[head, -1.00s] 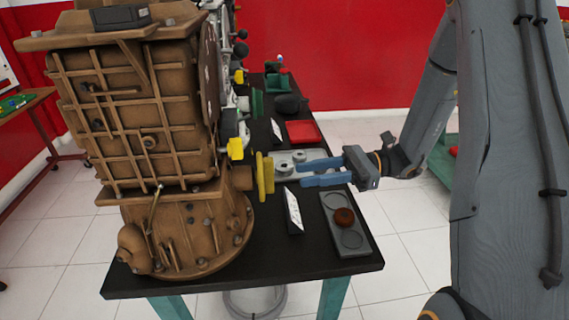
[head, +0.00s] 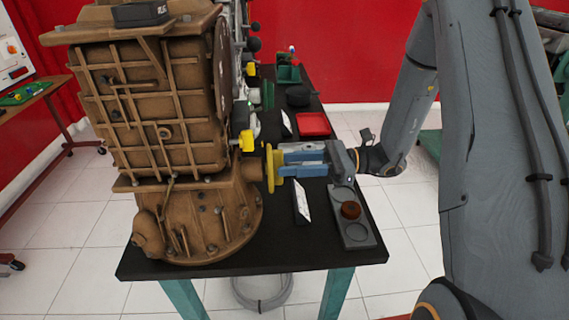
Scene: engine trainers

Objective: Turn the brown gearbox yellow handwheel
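The brown gearbox (head: 160,105) stands on the black table at the left in the head view. Its yellow handwheel (head: 271,168) is seen nearly edge-on, upright on a short brown shaft stub at the gearbox's right side. My gripper (head: 282,160) comes from the right, its two blue fingers pointing left at the wheel. The fingers look apart, with a gap between them. The tips are at the wheel's right face; I cannot tell whether they touch it.
A smaller yellow part (head: 247,140) sits just above the handwheel. A grey tray (head: 350,235) with a brown round piece (head: 350,210), a white card (head: 302,203) and a red tray (head: 314,124) lie on the black table (head: 275,250). The table's front right corner is clear.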

